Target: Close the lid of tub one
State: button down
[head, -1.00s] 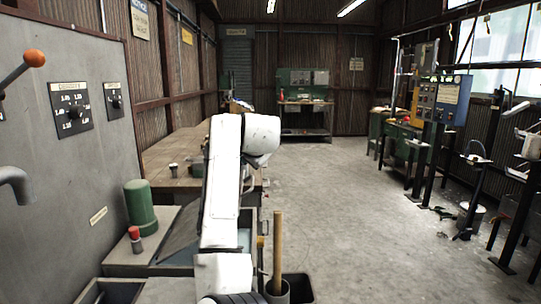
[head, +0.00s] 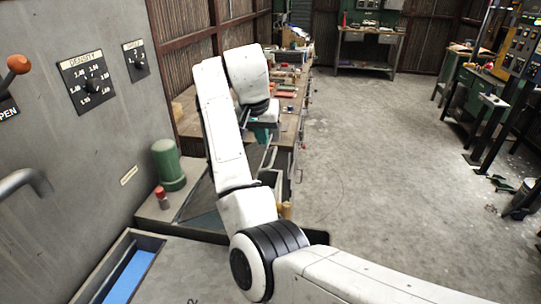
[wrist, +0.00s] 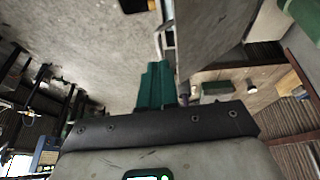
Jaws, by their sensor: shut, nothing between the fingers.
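My gripper (head: 266,136) is small in the head view at the far end of my white arm. In the wrist view its teal fingers (wrist: 155,85) are together and empty. A dark sloping panel (head: 203,203), perhaps a tub lid, lies behind and left of my arm. An open recess with a blue inside (head: 130,276) shows at the lower left, apart from my gripper. A grey flat panel (wrist: 212,35) is just right of the fingertips in the wrist view; I cannot tell whether it is a lid. I cannot tell which tub is one.
A grey control panel (head: 75,150) with dials stands at the left. A green cylinder (head: 167,165) and a red-topped knob (head: 161,193) stand on the ledge. A cluttered wooden bench (head: 290,110) lies beyond my arm.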

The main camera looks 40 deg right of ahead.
aim_at(269, 166)
jog(key=x, duration=0.3)
jog(key=p+x, duration=0.1)
jog(key=x, duration=0.3)
jog(key=p+x, duration=0.1)
jog(key=x, duration=0.2)
jog(key=shift+s+f, duration=0.25)
jog(key=shift+f, duration=0.15)
